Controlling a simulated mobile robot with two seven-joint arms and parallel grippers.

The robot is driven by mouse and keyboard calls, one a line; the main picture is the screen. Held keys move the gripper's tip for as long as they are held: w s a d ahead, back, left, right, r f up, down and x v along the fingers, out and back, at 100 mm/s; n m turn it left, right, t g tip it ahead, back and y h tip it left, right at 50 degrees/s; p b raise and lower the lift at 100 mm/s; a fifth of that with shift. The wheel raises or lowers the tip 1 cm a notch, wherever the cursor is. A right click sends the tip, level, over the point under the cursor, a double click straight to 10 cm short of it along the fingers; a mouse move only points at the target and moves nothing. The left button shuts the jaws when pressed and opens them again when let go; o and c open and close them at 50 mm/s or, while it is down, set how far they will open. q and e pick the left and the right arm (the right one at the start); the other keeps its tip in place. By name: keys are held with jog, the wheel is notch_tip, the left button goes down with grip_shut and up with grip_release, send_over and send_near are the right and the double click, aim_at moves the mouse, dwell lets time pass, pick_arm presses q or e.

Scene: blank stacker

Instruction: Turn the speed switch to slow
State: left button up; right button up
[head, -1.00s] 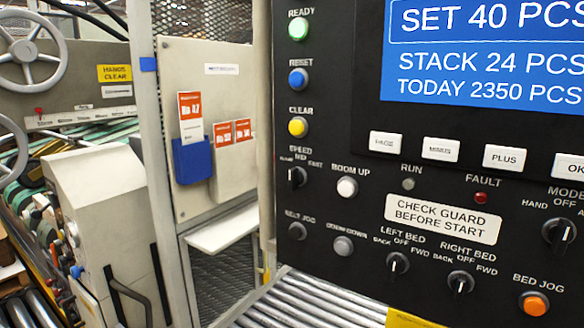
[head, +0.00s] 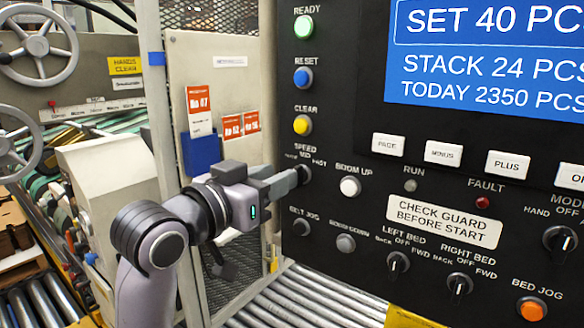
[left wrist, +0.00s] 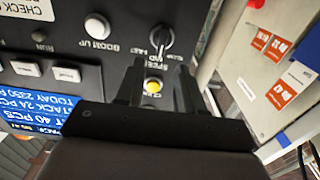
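The speed switch (left wrist: 160,38) is a small black rotary knob on the black control panel, under the SPEED label with slow, mid and fast marks. In the head view my left gripper (head: 297,176) reaches in from the left, its fingertips at the switch and covering most of it. In the left wrist view, which is upside down, my left gripper (left wrist: 158,68) has its two dark fingers apart with a gap between them. The switch shows just beyond the fingertips. I cannot tell whether they touch it, nor which mark the knob points to. My right gripper is not in view.
The yellow CLEAR button (head: 302,125) is just above the switch, and the white BOOM UP button (head: 350,186) is to its right. The belt jog button (head: 301,227) is below. A grey cabinet with a blue holder (head: 201,153) stands left of the panel.

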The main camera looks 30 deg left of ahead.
pick_arm(q)
jog(key=w, duration=0.5)
jog(key=shift+d+p, duration=0.35)
jog(key=shift+d, duration=0.05)
grip_shut()
